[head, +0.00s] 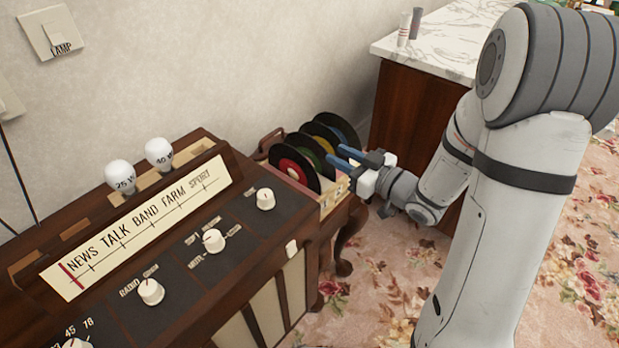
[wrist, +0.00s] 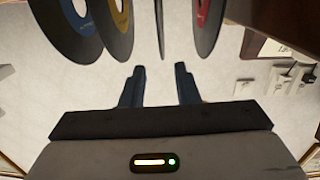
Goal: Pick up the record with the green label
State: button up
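The record with the green label (head: 309,146) stands upright in a small rack, second from the front in the head view, partly hidden by the red-label record (head: 293,171). In the wrist view a record seen edge-on (wrist: 161,30), its label hidden, hangs between the red-label and yellow-label ones; its place in the row matches the green one. My gripper (head: 335,154) is open, with blue fingers beside the rack's right side. In the wrist view the gripper (wrist: 160,74) has an empty gap, lined up with the edge-on record and apart from it.
Yellow-label (wrist: 119,14) and blue-label (wrist: 78,10) records stand in the same row, close together. A wooden radio cabinet (head: 215,285) with knobs and bulbs is at the left. A marble-topped cabinet (head: 440,45) stands behind. Floral carpet (head: 375,285) lies below my gripper.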

aim_at(319, 151)
jog(key=shift+s+a+f+y, duration=0.1)
jog(key=shift+a+f+y, duration=0.3)
jog(key=shift+f, duration=0.05)
jog(key=b+x, duration=0.2)
jog(key=x, duration=0.4)
jog(key=shift+w+f, duration=0.2)
jog(key=shift+w, duration=0.05)
jog(key=shift+w+a+r, duration=0.1)
jog(key=shift+w+a, duration=0.2)
jog(key=shift+a, duration=0.05)
grip_shut()
